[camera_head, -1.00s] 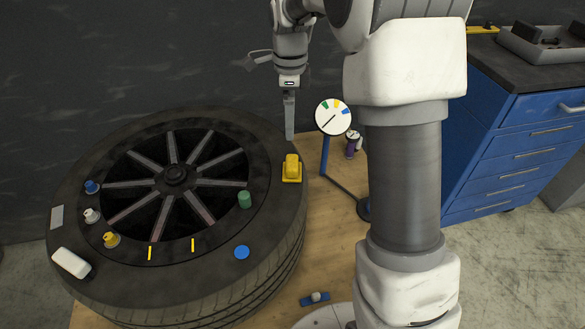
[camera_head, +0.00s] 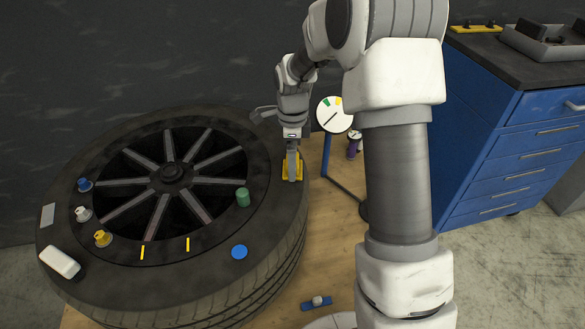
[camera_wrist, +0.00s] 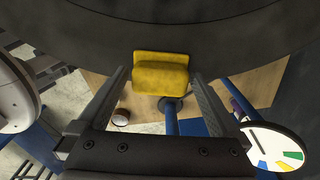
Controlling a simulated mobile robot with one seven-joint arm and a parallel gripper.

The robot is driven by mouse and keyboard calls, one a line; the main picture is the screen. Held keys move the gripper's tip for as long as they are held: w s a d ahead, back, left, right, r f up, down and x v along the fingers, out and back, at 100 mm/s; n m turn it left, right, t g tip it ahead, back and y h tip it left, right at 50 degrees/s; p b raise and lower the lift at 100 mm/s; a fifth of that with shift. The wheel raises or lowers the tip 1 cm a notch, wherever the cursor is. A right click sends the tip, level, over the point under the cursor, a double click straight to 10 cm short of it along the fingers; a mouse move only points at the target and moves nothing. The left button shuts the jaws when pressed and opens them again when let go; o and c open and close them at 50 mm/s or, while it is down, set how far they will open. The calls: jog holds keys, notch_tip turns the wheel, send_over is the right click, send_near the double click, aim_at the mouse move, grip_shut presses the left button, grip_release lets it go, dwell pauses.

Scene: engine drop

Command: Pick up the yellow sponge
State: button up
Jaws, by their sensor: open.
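The yellow sponge (camera_head: 286,170) is a small block on a flat yellow base, lying on the right part of the big black tyre's upper face (camera_head: 266,205). My gripper (camera_head: 292,178) points down over it and hides much of it in the head view. In the wrist view, the sponge (camera_wrist: 160,80) lies ahead of the two fingertips and about midway between them. The fingers of my gripper (camera_wrist: 160,76) stand wide apart, one on each side, with a gap to the sponge visible. Nothing is held.
A dial on a blue stand (camera_head: 335,115) rises close to the right of my gripper. A green cylinder (camera_head: 243,197), a blue disc (camera_head: 239,252), a white block (camera_head: 60,262) and several small knobs lie on the tyre. A blue drawer cabinet (camera_head: 510,150) stands at right.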

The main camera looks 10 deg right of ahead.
jog(key=shift+f, duration=0.5)
jog(key=shift+r, duration=0.1)
jog(key=c, duration=1)
jog(key=shift+c, duration=0.2)
notch_tip(320, 180, up, 4)
jog(key=shift+r+p, duration=0.2)
jog(key=shift+p, duration=0.6)
jog(key=s+d+r+p, duration=0.1)
jog(key=s+d+r, duration=0.4)
jog(key=s, duration=0.5)
jog(key=shift+s+d+r+p, duration=0.2)
jog(key=shift+r+p, duration=0.2)
jog(key=shift+r, duration=0.4)
jog(key=o, duration=0.8)
jog(key=c, duration=0.7)
